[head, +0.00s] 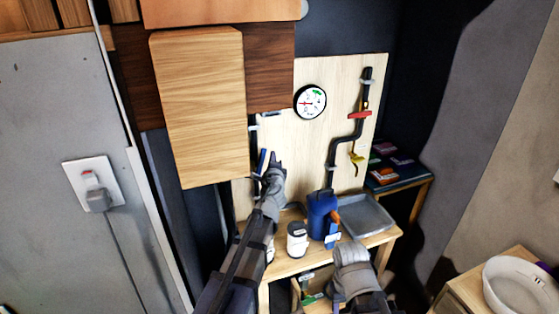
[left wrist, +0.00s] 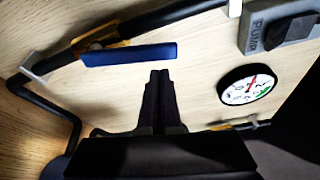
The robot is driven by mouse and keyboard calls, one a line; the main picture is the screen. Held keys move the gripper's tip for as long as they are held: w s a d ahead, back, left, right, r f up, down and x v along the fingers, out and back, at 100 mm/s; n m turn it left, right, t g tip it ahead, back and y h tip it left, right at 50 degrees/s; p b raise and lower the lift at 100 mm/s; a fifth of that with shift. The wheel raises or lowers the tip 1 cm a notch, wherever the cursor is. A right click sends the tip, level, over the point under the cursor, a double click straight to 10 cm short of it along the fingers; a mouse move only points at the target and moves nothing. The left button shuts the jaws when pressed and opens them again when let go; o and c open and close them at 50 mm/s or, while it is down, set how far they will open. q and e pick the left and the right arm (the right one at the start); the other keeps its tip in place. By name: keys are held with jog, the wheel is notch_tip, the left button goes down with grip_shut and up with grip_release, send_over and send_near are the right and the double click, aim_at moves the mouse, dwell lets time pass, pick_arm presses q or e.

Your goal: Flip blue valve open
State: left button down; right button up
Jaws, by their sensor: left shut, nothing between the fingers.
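The blue valve handle (head: 262,161) is on the left part of the light wooden board, on a dark pipe. In the left wrist view the blue handle (left wrist: 128,54) is a flat lever beside a brass-coloured valve body (left wrist: 95,44), at a small angle to the black pipe (left wrist: 45,95). My left gripper (head: 276,158) is just right of the handle in the head view. Its fingers (left wrist: 160,78) are shut and empty, with a small visible gap to the lever; contact cannot be confirmed. My right arm's grey end (head: 352,262) is low at the bench front; its fingers are not clear.
A round gauge (head: 310,101), a red handle (head: 360,115) and a yellow handle (head: 357,158) are on the board. A blue jug (head: 321,213), a white can (head: 297,240) and a grey tray (head: 366,218) stand below. A wooden cabinet (head: 200,110) hangs close at left.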

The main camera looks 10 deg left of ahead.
aim_at(264, 155)
pick_arm(q)
jog(key=shift+s+a+r, duration=0.1)
jog(key=shift+s+a, duration=0.1)
jog(key=shift+a, duration=0.2)
jog(key=shift+s+a+r+p, duration=0.25)
jog(key=shift+s+a, duration=0.1)
jog(key=shift+a, duration=0.1)
jog(key=shift+s+a+r+p, duration=0.2)
jog(key=shift+s+a, duration=0.1)
jog(key=shift+a, duration=0.15)
jog(key=shift+f, duration=0.1)
jog(key=shift+w, duration=0.1)
